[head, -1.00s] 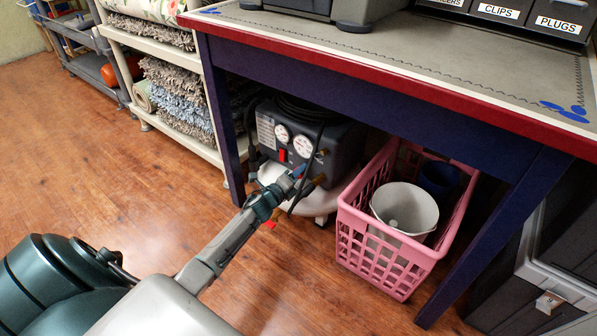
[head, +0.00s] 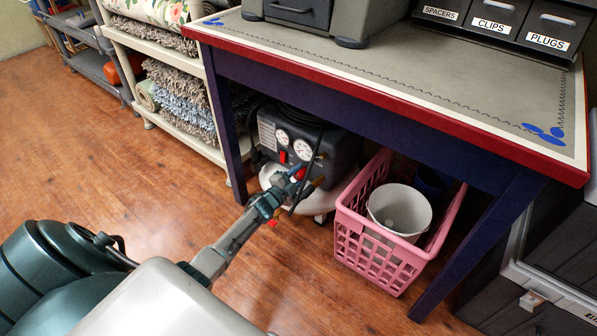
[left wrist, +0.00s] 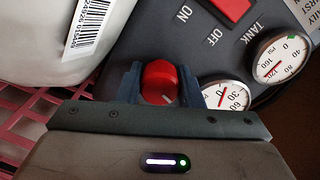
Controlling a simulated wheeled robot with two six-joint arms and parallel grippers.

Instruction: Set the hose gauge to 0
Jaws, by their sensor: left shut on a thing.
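The dark grey compressor (head: 342,148) stands under the workbench, with two round white gauges on its front. My left gripper (head: 291,182) reaches its lower front. In the left wrist view the gripper (left wrist: 162,88) is shut on a red round knob (left wrist: 159,79) with a pale mark, one finger on each side. The hose gauge (left wrist: 226,95) is just right of the fingers; its lower part is hidden, and its needle reading is unclear. The tank gauge (left wrist: 281,57) is farther right. A red switch (left wrist: 232,10) marked ON and OFF is above. My right gripper is not in view.
A pink basket (head: 374,253) holding a white bucket (head: 400,207) stands right of the compressor. The workbench (head: 390,75) overhangs them, its blue legs on both sides. A shelf with rugs (head: 175,98) is at left. Wooden floor is clear in front.

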